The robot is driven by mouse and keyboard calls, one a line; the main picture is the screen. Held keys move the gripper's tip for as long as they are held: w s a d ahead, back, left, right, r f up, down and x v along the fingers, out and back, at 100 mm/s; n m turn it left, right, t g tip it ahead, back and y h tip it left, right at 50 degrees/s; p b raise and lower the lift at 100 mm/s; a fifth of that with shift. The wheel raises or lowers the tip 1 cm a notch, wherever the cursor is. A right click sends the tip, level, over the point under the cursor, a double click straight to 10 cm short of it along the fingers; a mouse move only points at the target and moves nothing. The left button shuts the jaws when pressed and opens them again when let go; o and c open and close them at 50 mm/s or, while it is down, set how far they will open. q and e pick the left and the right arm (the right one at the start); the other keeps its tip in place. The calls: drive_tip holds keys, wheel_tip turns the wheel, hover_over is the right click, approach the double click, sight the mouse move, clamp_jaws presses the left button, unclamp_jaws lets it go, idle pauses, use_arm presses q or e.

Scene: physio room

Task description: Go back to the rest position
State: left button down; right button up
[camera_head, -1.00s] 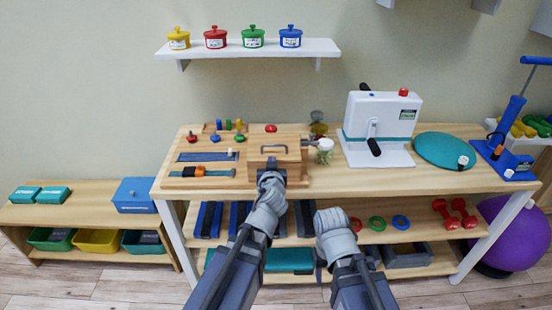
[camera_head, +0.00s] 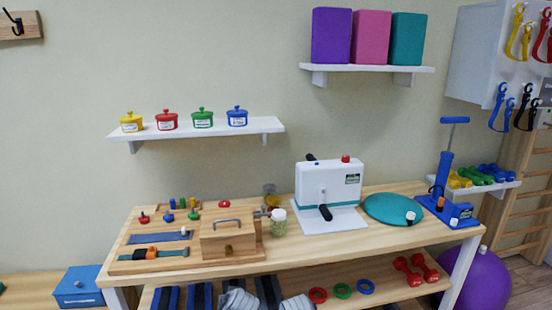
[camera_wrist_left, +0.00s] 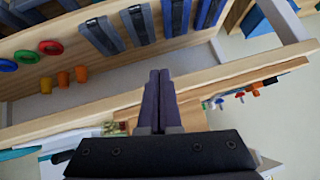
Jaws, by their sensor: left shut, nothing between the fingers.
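My left gripper (camera_wrist_left: 160,75) shows in the left wrist view. Its two dark fingers are together with nothing between them. They lie across the view of the bench's wooden front edge (camera_wrist_left: 100,107), pointing toward the side of the picture where the lower shelf shows. In the head view only grey rounded parts of my two arms show at the bottom edge, in front of the lower shelf. Neither gripper's fingers can be seen there. My right gripper is out of sight.
The bench (camera_head: 330,238) carries a wooden box (camera_head: 228,240), a jar (camera_head: 279,222), a white crank machine (camera_head: 328,184) and a teal disc (camera_head: 393,208). The lower shelf holds rings, red dumbbells (camera_head: 408,271) and dark blocks (camera_head: 200,296). A purple ball (camera_head: 483,278) is at the right.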

use_arm(q)
drive_tip(key=s+d+f+m+g+h, duration=0.1)
drive_tip(key=s+d+f+m+g, duration=0.2)
drive_tip(key=s, duration=0.5)
drive_tip(key=s+d+f+m+g+h, duration=0.1)
drive_tip(key=s+d+f+m+g, duration=0.15)
drive_tip(key=s+d+g, duration=0.35)
wheel_tip(320, 180, up, 12)
drive_tip(key=s+p, duration=0.2)
drive_tip(key=p, duration=1.1)
drive_tip(key=shift+a+t, duration=0.3)
drive_tip(key=shift+a, duration=0.15)
